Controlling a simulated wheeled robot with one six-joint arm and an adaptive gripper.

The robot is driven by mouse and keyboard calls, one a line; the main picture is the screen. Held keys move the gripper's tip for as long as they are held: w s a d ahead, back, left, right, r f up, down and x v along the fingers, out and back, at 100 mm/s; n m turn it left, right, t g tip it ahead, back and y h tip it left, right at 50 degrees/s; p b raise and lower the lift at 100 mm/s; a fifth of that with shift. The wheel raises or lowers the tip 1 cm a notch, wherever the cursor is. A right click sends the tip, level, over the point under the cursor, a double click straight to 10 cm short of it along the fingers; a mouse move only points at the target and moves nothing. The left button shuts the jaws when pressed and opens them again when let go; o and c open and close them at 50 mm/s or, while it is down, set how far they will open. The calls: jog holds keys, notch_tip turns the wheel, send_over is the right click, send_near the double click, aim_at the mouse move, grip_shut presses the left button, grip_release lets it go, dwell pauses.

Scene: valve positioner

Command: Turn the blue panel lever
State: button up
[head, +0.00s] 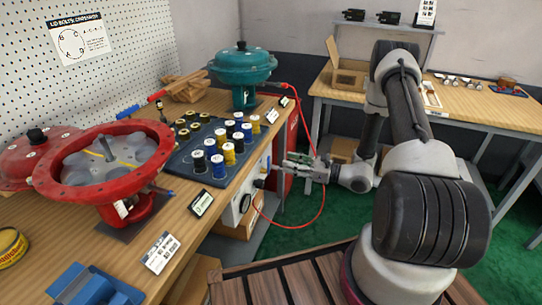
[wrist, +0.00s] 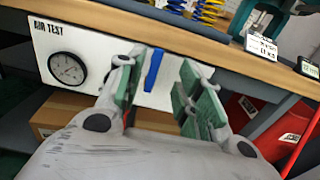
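The blue lever (wrist: 153,69) is on the white AIR TEST panel (wrist: 105,60) and stands nearly upright, tilted slightly, in the wrist view. In the head view the panel (head: 232,213) is on the front of the workbench, and the lever (head: 268,163) is a small blue spot beside my fingertips. My gripper (wrist: 160,88) is open, with green-padded fingers. In the wrist view the lever appears between the two fingers, nearer the left one. I cannot tell whether either finger touches it. My gripper (head: 288,168) reaches the panel from the right in the head view.
A pressure gauge (wrist: 67,68) is on the panel left of the lever. The wooden bench edge (wrist: 200,50) runs just above. A red hose (head: 322,185) hangs near my gripper. Blue and yellow spools (head: 229,153) and a teal actuator (head: 243,70) stand on the bench.

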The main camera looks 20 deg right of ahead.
aim_at(269, 158)
jog(key=x, duration=0.7)
jog(key=shift+w+a+r, duration=0.15)
jog(key=shift+a+r, duration=0.1)
jog(key=shift+a, duration=0.05)
grip_shut()
